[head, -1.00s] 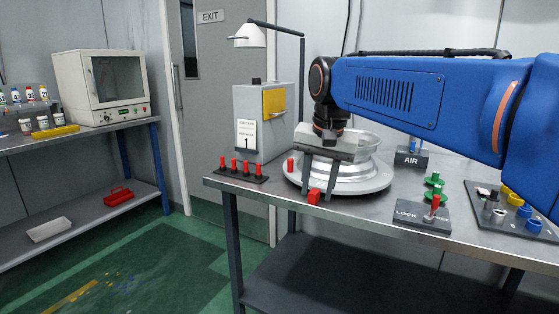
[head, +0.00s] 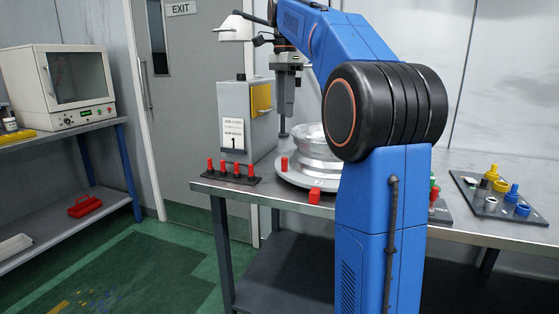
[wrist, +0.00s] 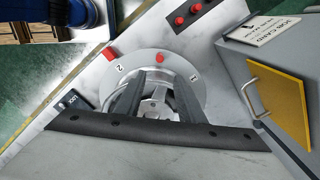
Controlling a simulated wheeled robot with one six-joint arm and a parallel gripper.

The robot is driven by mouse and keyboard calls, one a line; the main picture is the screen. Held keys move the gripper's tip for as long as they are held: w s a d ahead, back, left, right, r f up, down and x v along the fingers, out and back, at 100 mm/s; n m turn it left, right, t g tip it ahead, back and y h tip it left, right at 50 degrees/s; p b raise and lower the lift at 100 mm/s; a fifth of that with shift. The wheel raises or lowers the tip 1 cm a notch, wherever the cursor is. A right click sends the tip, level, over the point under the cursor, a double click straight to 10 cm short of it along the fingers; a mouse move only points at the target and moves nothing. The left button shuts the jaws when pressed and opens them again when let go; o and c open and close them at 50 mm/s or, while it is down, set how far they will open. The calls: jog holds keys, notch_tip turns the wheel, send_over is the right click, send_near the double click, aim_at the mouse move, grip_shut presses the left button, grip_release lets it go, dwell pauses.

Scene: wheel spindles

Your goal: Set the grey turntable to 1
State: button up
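The grey turntable (head: 292,178) is a round plate on the bench carrying a silver wheel hub (head: 310,140). A red peg (head: 284,163) stands on its rim, also visible in the wrist view (wrist: 161,58). A red block (head: 314,196) sits on the bench beside the rim. In the wrist view the "2" label (wrist: 120,68) is beside the red block (wrist: 110,57), and the "1" label (wrist: 194,77) is farther round, past the peg. My gripper (wrist: 154,76) is open and empty above the turntable and hub. My arm hides the turntable's right part in the head view.
A grey cabinet (head: 250,140) with a yellow door and a card reading "1" stands behind. A rack of several red pegs (head: 233,177) lies left of the turntable. A lamp (head: 236,30) hangs nearby. A tray of coloured parts (head: 500,205) is at right.

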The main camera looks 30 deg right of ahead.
aim_at(284, 160)
notch_tip(284, 160, down, 17)
jog(key=shift+f, duration=0.15)
dwell(0.5)
grip_shut()
